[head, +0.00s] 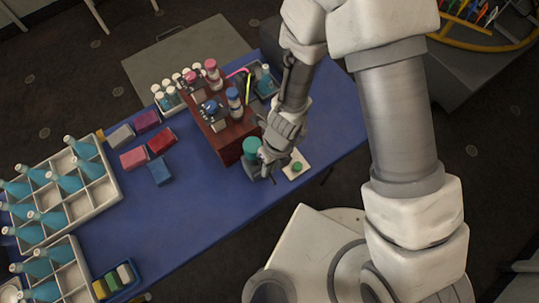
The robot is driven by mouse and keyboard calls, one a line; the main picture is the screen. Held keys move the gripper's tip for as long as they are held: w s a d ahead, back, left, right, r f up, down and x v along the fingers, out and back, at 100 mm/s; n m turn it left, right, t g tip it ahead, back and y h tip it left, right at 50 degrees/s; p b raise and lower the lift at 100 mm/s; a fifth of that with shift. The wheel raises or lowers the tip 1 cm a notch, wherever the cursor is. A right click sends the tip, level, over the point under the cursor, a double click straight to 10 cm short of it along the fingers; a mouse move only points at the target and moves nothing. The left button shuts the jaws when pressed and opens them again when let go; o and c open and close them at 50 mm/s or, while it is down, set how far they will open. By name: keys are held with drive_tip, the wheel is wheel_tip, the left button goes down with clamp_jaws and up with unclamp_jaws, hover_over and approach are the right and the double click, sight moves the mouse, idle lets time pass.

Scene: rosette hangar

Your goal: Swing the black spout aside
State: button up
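My gripper (266,160) points down at the near edge of the blue table, right beside a teal-topped item (251,146). Its fingers are small and partly hidden by my wrist, so I cannot tell whether they are open or shut, or touching anything. I cannot make out the black spout for certain. Small dark fittings (211,106) stand on the dark red block (228,139) with blue-capped and pink-capped bottles, left of my gripper. A white plate with a green knob (297,167) lies just right of my gripper.
Divided trays (104,190) of teal bottles fill the table's left side. Several coloured blocks (161,141) lie between them and the red block. A blue tray (128,283) holds small blocks at the near left. The blue tabletop (195,215) is clear in the middle.

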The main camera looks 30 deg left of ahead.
drive_tip(key=o, duration=0.4)
drive_tip(key=w+r+p, duration=0.1)
drive_tip(key=r+p, duration=0.1)
drive_tip(key=r, duration=0.6)
drive_tip(key=w+d+r+p, duration=0.1)
drive_tip(key=w+r+p, duration=0.1)
drive_tip(key=r, duration=0.7)
drive_tip(key=shift+d+p, duration=0.25)
drive_tip(key=shift+p, duration=0.4)
